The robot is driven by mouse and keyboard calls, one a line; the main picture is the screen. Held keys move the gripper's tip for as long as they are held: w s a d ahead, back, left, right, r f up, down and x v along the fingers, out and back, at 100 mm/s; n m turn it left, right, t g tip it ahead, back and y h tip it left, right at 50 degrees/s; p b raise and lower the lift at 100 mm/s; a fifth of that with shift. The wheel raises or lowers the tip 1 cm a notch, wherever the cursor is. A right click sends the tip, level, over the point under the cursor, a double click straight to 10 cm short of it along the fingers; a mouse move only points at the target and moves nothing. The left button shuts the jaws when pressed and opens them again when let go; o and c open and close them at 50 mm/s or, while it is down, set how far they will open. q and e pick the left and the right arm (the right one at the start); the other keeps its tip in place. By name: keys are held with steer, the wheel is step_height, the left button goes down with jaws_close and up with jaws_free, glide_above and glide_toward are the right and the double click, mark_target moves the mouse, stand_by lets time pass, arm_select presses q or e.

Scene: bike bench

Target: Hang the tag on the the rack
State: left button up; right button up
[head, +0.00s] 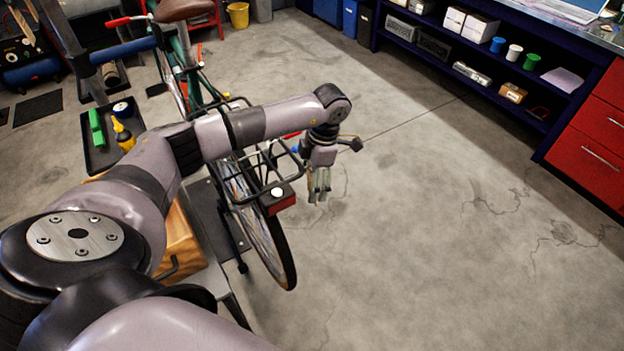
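The bicycle's black wire rear rack (262,172) sits over the rear wheel (268,240), mostly below my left arm, which hides part of it. My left gripper (320,195) points down just to the right of the rack, apart from the rear light. Its two fingers look close together; I cannot tell whether they are shut or hold something. I cannot make out a tag. Small red and blue bits show between the rack and the gripper, too small to name. My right gripper is out of view.
A red and black rear light (278,198) is at the rack's end. A dark tray (101,158) holds a green item (96,128) and a yellow bottle (123,137). Blue shelving (440,62) and red drawers (597,140) stand at right. The floor between is clear.

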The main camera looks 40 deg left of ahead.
arm_select(q)
steer(key=shift+r, duration=0.1)
steer(key=r, duration=0.4)
steer(key=w+r, duration=0.1)
steer(key=r, duration=0.2)
steer(key=w+d+r, duration=0.1)
steer(key=r, duration=0.3)
steer(key=shift+d+r, duration=0.1)
steer(key=shift+r, duration=0.2)
